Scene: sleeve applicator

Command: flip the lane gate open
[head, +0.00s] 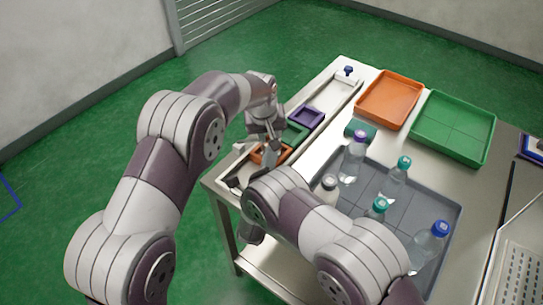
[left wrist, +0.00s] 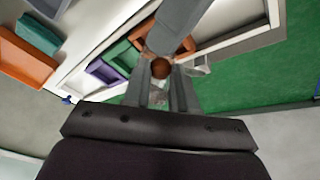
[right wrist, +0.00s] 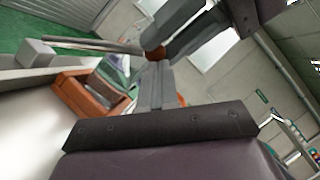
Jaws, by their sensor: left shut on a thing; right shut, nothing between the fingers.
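The lane (head: 327,104) is a long pale channel along the table's left edge, with purple (head: 307,117), green (head: 296,134) and orange (head: 259,156) square frames in a row. I cannot tell the lane gate for sure; a grey bar with a block end (right wrist: 38,53) beside the orange frame in the right wrist view may be it. My left gripper (head: 268,141) is shut on a clear bottle (right wrist: 118,68) with an orange-brown cap (left wrist: 160,68), near the orange frame. My right gripper (right wrist: 157,78) is shut and empty close by; my right arm largely hides it in the head view.
A grey tray (head: 448,207) with several capped bottles is on the table to the right. An orange tray (head: 390,98) and a green tray (head: 455,127) are behind it. A blue-knobbed block (head: 347,74) is at the lane's far end.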

